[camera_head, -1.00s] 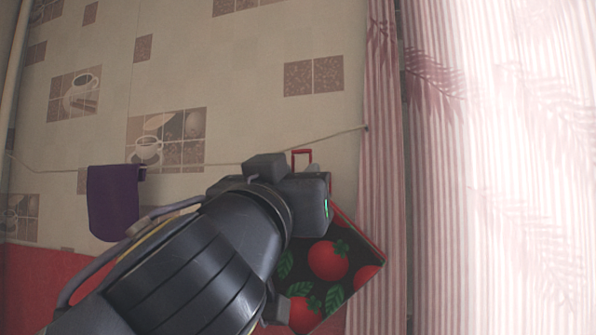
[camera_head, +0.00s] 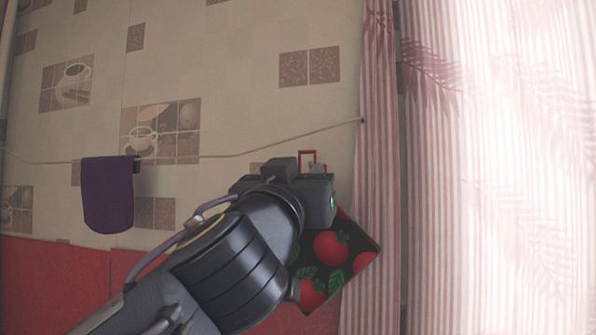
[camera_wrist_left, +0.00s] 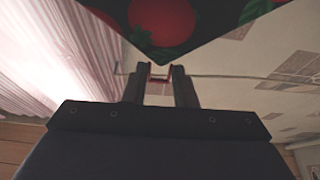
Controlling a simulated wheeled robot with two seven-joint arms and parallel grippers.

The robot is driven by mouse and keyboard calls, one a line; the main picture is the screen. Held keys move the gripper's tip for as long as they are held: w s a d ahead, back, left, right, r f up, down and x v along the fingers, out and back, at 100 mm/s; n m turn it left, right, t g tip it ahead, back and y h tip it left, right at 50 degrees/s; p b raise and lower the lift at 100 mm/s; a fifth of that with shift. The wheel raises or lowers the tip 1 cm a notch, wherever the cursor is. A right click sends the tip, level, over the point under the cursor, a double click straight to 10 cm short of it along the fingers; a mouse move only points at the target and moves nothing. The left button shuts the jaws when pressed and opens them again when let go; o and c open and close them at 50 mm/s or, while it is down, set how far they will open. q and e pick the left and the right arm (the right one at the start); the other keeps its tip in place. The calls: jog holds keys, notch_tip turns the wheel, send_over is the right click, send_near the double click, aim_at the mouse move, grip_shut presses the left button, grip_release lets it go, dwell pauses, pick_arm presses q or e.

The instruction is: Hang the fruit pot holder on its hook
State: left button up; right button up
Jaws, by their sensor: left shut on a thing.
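The pot holder (camera_head: 345,262), black with red fruit and green leaves, hangs tilted below my left gripper (camera_head: 318,172), partly hidden behind my wrist. Its red loop (camera_head: 307,157) sticks up above the gripper. In the left wrist view, the pot holder (camera_wrist_left: 163,20) fills the top, and my left gripper (camera_wrist_left: 158,72) is shut with the red loop (camera_wrist_left: 158,78) at its fingertips. In the head view the loop appears just below the cord (camera_head: 240,153) strung along the wall, apart from it. I cannot make out the hook clearly. My right gripper is not in view.
A purple cloth (camera_head: 107,195) hangs from the cord at the left. The cord ends at a small fixing (camera_head: 362,120) near the pink striped curtain (camera_head: 376,200), close right of the pot holder. The tiled wall (camera_head: 230,110) is bare above the cord.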

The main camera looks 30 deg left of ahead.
pick_arm(q)
jog(key=shift+w+a+f+b, duration=0.15)
jog(key=shift+w+f+b, duration=0.25)
jog(key=shift+w, duration=0.25)
jog(key=shift+w+a+f+b, duration=0.15)
jog(key=shift+w+f+b, duration=0.2)
jog(key=shift+w, duration=0.3)
jog(key=shift+r, duration=0.1)
jog(key=o, duration=1.1)
jog(key=shift+c, duration=0.2)
